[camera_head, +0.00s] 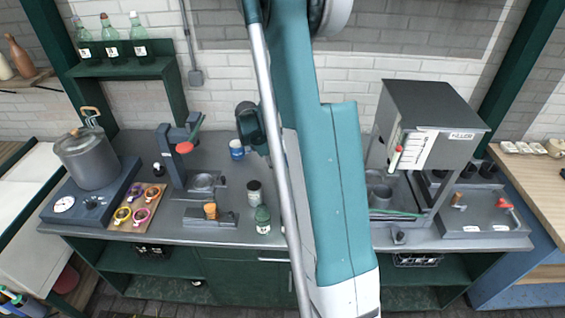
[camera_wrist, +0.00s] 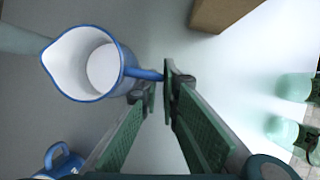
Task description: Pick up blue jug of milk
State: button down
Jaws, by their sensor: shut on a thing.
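The blue jug (camera_wrist: 82,64) is at the upper left of the wrist view, seen from above, with a blue rim, a spout at its left and a white inside. Its blue handle (camera_wrist: 146,74) reaches right to my gripper (camera_wrist: 160,84), whose green-padded fingers are shut on the handle's end. I cannot tell whether the jug's base is lifted clear.
Another blue vessel with a handle (camera_wrist: 60,163) is at the wrist view's lower left. Green bottles (camera_wrist: 292,88) are at its right, and a brown block (camera_wrist: 222,12) is at the top. In the head view, a blue-and-white cup (camera_head: 237,150) stands on the counter.

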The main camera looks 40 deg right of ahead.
jog(key=shift+r, duration=0.25)
dwell(0.3)
notch_tip(320, 180, up, 9)
jog(key=shift+r, duration=0.15)
dwell(1.1)
jog(key=shift+r, duration=0.2)
dwell(0.8)
